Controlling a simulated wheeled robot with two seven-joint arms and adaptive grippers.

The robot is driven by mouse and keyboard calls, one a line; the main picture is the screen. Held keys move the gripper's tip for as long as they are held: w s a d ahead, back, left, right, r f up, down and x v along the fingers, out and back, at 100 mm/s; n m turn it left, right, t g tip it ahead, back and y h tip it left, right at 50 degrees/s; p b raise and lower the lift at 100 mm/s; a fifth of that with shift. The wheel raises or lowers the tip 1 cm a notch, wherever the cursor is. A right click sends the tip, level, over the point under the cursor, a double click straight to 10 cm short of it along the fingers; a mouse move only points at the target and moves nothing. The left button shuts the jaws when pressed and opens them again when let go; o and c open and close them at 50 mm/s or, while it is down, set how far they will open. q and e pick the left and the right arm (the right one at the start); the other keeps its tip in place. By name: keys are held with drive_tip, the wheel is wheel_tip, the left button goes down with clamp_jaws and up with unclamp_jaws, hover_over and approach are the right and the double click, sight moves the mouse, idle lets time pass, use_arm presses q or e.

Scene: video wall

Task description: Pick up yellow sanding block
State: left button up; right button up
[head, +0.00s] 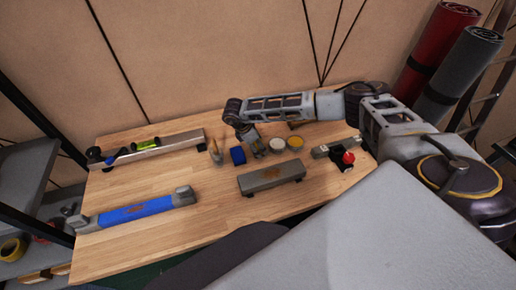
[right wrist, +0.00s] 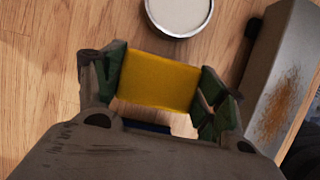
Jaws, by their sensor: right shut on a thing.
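The yellow sanding block (right wrist: 158,80) is between the fingers of my right gripper (right wrist: 158,88) in the right wrist view, with a finger against each side. In the head view my right gripper (head: 258,150) points down over the middle of the wooden table. Its fingers hide the block there. I cannot tell whether the block touches the table or is just above it. My left gripper is in neither view.
A blue block (head: 238,156) stands just left of the gripper. A white-topped tin (head: 277,144) and a yellow-topped tin (head: 295,142) stand close on its right. A long grey block (head: 271,178) lies nearer. A blue-and-grey tool (head: 134,212) lies front left. The table's centre left is clear.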

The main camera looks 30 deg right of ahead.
wheel_tip(320, 180, up, 8)
drive_tip(key=shift+r+b, duration=0.15)
drive_tip(key=shift+b, duration=0.3)
drive_tip(key=o, duration=0.5)
drive_tip(key=c, duration=0.4)
drive_tip(key=shift+s, duration=0.15)
